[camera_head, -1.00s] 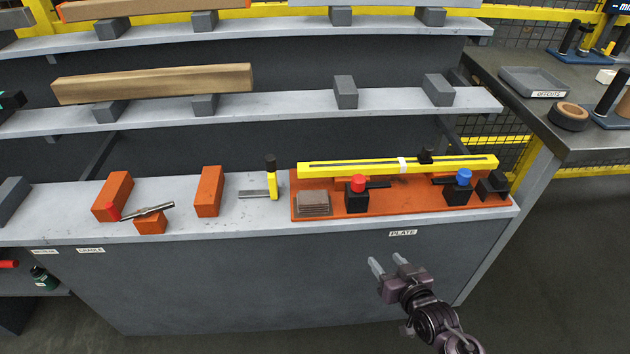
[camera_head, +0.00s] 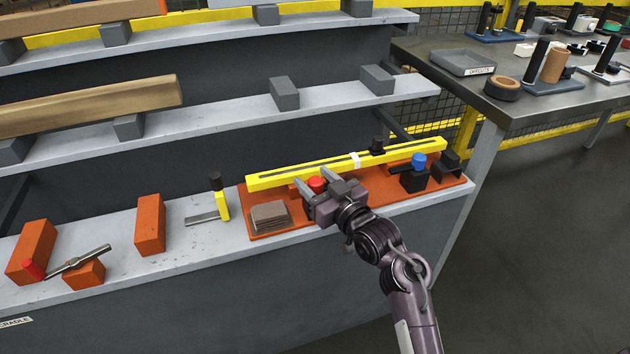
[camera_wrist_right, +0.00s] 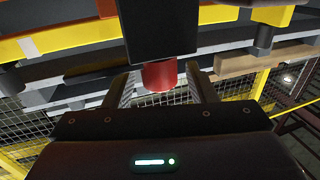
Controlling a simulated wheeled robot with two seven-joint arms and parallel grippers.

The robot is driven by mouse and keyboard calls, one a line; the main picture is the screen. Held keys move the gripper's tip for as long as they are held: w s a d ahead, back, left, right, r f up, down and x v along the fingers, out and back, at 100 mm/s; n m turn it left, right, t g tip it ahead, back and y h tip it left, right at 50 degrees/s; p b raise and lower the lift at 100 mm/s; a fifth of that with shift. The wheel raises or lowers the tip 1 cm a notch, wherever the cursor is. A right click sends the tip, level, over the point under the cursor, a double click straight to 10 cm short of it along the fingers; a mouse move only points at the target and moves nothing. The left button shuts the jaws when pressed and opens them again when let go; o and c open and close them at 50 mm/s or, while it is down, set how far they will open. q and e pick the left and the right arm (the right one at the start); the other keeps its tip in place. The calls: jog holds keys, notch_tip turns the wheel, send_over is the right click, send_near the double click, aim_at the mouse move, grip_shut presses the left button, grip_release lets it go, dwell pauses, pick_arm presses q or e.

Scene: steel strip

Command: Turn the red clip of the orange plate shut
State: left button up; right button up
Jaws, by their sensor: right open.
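The orange plate (camera_head: 262,227) lies on the right part of the bench. The red clip's round knob (camera_head: 317,184) shows between the fingers of my right gripper (camera_head: 315,181), which is open around it. In the right wrist view the red knob (camera_wrist_right: 160,76) and its black block (camera_wrist_right: 157,30) appear inverted. The knob sits between the two spread fingers with gaps on both sides. My gripper hides the clip's base and arm in the head view. The blue clip (camera_head: 418,162) stands further right, its black arm pointing left. My left gripper is out of view.
A yellow slotted bar (camera_head: 270,180) runs along the plate's back, close behind the clips. A stack of brown pieces (camera_head: 269,215) sits on the plate's left. A yellow-and-black tool (camera_head: 220,200) and orange blocks (camera_head: 150,224) stand further left. Shelves rise behind.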

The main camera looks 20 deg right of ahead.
jog(key=shift+w, duration=0.15)
grip_shut()
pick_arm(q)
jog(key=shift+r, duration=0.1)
pick_arm(e)
jog(key=n+g+y+p, duration=0.1)
jog(key=n+y, duration=0.1)
jog(key=n+g+y+p, duration=0.1)
jog(key=n+y+p, duration=0.1)
jog(key=y, duration=0.1)
jog(key=shift+d+g+y, duration=0.1)
jog(key=shift+g+y, duration=0.2)
jog(key=shift+g, duration=0.1)
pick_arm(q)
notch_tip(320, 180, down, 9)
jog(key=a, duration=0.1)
pick_arm(e)
jog(key=shift+n+g+y, duration=0.4)
jog(key=shift+n+y, duration=0.1)
jog(key=shift+n+g+y, duration=0.3)
jog(key=shift+g+y, duration=0.1)
jog(key=shift+y, duration=0.1)
pick_arm(q)
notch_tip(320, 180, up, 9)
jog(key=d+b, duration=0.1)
jog(key=b, duration=0.2)
pick_arm(e)
jog(key=shift+n+g+y, duration=1.5)
jog(key=shift+n+g, duration=0.2)
jog(key=shift+g, duration=0.5)
